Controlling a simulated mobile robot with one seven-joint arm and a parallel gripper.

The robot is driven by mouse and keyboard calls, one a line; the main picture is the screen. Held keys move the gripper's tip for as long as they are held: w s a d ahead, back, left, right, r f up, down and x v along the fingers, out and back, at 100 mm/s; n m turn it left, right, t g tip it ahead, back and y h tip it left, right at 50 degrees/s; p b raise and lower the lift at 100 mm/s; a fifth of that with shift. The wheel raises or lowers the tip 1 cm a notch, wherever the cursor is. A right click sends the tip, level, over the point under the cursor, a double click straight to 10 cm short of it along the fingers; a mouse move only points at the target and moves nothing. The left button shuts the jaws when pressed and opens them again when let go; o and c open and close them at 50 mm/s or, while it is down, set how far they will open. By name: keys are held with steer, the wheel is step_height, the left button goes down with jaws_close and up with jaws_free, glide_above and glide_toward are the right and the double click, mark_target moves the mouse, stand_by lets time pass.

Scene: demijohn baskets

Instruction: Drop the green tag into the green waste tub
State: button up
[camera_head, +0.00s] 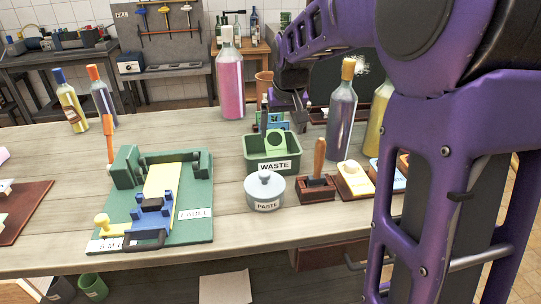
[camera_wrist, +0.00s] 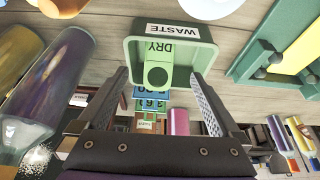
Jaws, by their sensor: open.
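The green tag (camera_wrist: 157,76), with a round dark hole and the word DRY, is in the green waste tub (camera_wrist: 204,58). In the head view, the tag (camera_head: 268,137) rests inside the tub (camera_head: 259,157), its holed end rising at the far wall. My gripper (camera_head: 281,122) is at the tub's far side. In the wrist view, my open gripper (camera_wrist: 160,76) has one finger on each side of the tag, with gaps between; it holds nothing. The tag's lower end is partly hidden in the tub.
A grey paste pot (camera_head: 265,191) and a wooden-handled stamp (camera_head: 318,170) stand in front of the tub. A dark bottle (camera_head: 341,125) stands to its right and a pink bottle (camera_head: 230,85) behind left. The green labelling board (camera_head: 190,225) lies left. Blue tags are behind the tub.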

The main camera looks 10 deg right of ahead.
steer(key=p+v, duration=0.1)
steer(key=v, duration=0.9)
steer(key=shift+r, duration=0.15)
steer(key=shift+s, duration=0.1)
